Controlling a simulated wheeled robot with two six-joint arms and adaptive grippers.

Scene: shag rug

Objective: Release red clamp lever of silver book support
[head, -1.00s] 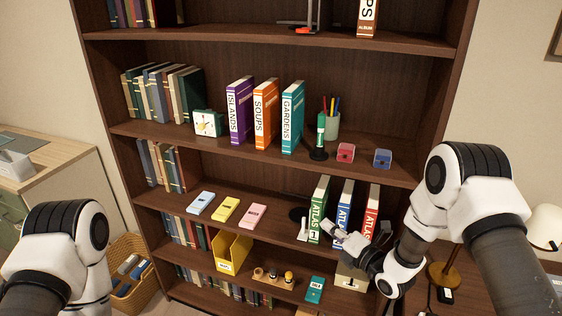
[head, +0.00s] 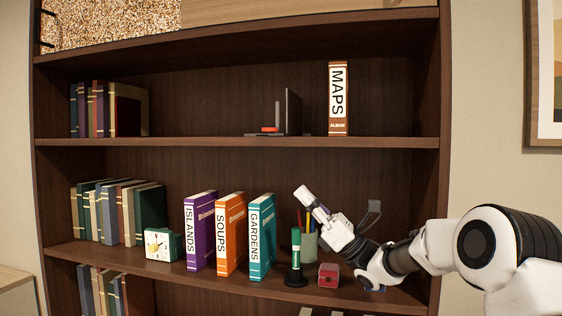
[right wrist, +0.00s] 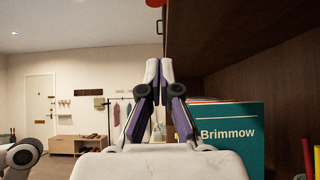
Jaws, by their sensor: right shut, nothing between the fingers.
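The book support (head: 291,112) stands on the upper shelf, left of the MAPS album. It looks dark grey here, with an upright plate and a flat base. Its red clamp lever (head: 268,129) sits low on its left side. My right gripper (head: 302,193) is shut and empty, below that shelf's edge and in front of the pen cup, its fingers pointing up and left. In the right wrist view the shut fingertips (right wrist: 159,64) point up, and a red part (right wrist: 155,3), perhaps the lever, is cut off at the top edge. My left gripper is out of view.
The MAPS album (head: 338,98) stands right of the support. The upper shelf edge (head: 230,142) lies above my gripper. The upper shelf's left middle is clear.

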